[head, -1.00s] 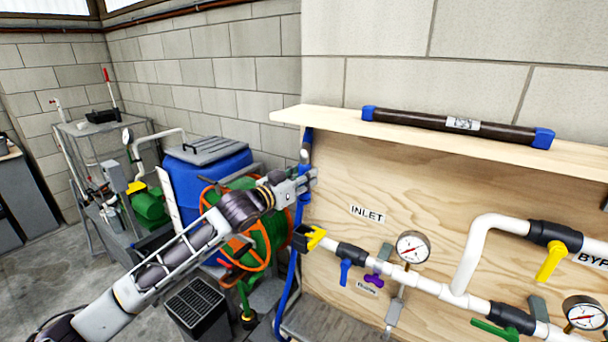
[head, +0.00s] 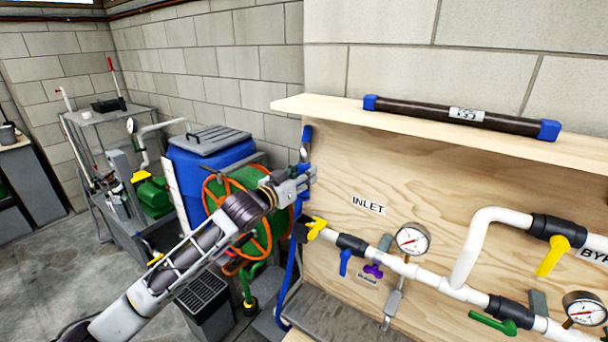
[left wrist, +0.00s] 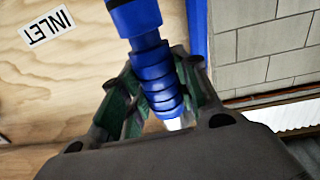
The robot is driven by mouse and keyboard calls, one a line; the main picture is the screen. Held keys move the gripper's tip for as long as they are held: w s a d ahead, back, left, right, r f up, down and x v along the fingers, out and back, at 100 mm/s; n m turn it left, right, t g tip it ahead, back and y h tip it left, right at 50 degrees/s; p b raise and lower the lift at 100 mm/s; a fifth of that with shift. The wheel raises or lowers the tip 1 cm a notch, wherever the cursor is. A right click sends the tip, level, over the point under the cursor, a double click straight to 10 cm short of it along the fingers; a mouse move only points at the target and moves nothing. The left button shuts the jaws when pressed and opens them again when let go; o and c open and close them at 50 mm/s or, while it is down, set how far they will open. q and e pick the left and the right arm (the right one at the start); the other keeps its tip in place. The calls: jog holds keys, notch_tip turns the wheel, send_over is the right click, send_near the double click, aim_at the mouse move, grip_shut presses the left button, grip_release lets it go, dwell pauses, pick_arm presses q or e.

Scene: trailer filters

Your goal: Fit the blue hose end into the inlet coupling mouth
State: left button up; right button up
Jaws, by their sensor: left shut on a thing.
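My left gripper (head: 308,180) is in front of the left edge of the plywood board, above the inlet coupling (head: 303,231). This coupling is a dark fitting with yellow levers at the left end of the white pipe; its mouth cannot be made out. In the left wrist view my left gripper (left wrist: 160,105) is shut on the blue hose end (left wrist: 155,70), a ribbed blue piece with a pale tip between the fingers. The blue hose (head: 288,285) hangs below and left of the coupling. The hose end and coupling are apart. My right gripper is not in view.
The INLET label (head: 368,205) and a pressure gauge (head: 412,239) are right of the coupling. A wooden shelf (head: 340,120) carrying a dark blue-capped tube (head: 460,116) juts out above. A blue barrel (head: 210,165) and an orange-rimmed reel (head: 232,225) stand behind my arm.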

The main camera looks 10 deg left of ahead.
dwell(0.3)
pick_arm(q)
jog(key=shift+p, duration=0.4)
jog(key=shift+f+b, duration=1.5)
jog(key=shift+f, duration=1.35)
jog(key=shift+p, duration=0.9)
jog(key=shift+f+b, duration=0.85)
jog(key=shift+f, duration=1.4)
dwell(1.3)
